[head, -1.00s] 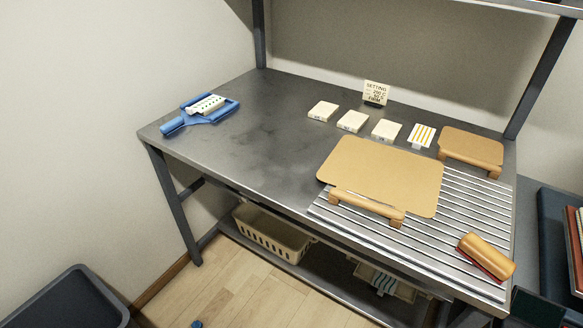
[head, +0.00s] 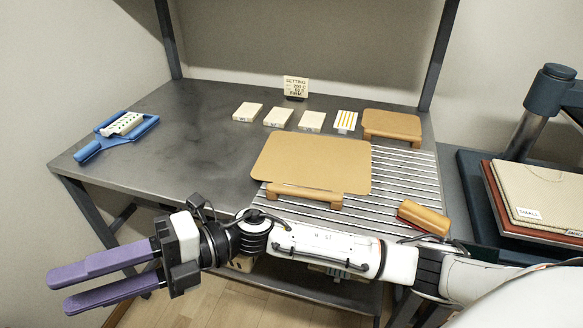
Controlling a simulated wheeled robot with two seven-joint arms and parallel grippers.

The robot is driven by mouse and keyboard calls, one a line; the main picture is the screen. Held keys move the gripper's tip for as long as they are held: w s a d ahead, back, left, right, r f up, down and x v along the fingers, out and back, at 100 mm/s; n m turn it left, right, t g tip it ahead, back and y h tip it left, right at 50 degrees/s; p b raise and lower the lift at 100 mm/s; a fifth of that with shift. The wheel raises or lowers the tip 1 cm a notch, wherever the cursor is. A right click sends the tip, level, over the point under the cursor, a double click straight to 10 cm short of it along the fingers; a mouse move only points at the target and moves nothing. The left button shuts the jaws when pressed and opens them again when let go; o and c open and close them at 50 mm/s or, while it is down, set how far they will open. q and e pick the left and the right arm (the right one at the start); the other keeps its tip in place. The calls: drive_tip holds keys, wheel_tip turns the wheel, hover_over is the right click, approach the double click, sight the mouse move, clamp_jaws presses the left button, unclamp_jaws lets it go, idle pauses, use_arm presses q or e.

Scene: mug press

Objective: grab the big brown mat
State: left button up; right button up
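The big brown mat (head: 315,162) lies flat on the grey metal table, partly over a ribbed metal rack. A tan wooden handle (head: 303,194) runs along its front edge. A smaller brown mat (head: 392,123) with a similar handle sits at the back right. My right gripper (head: 102,279) reaches across the front of the table from the right. Its two purple fingers are apart with nothing between them, to the left of the big mat and in front of the table. My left gripper is out of view.
Several pale blocks (head: 278,117) and a setting sign (head: 295,87) stand behind the mat. A blue tool (head: 113,136) lies at the left. A roller (head: 423,217) rests on the rack (head: 408,180). A press with stacked pads (head: 540,195) stands at right. The table's left middle is clear.

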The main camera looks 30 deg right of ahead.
drive_tip(key=s+d+f+n+g+h, duration=0.1)
drive_tip(key=d+f+n+g+h, duration=0.25)
drive_tip(key=n+h, duration=0.3)
drive_tip(key=n+t+h+b, duration=0.2)
drive_tip(key=t+h, duration=0.1)
drive_tip(key=h, duration=1.2)
approach(304, 190)
drive_tip(key=f, duration=0.4)
drive_tip(key=shift+s+d, duration=0.3)
drive_tip(key=shift+d, duration=0.05)
drive_tip(key=shift+d+f, duration=0.15)
drive_tip(key=shift+f, duration=1.4)
drive_tip(key=shift+d+f, duration=0.1)
drive_tip(key=shift+f, duration=1.4)
drive_tip(key=shift+c, duration=0.4)
clamp_jaws()
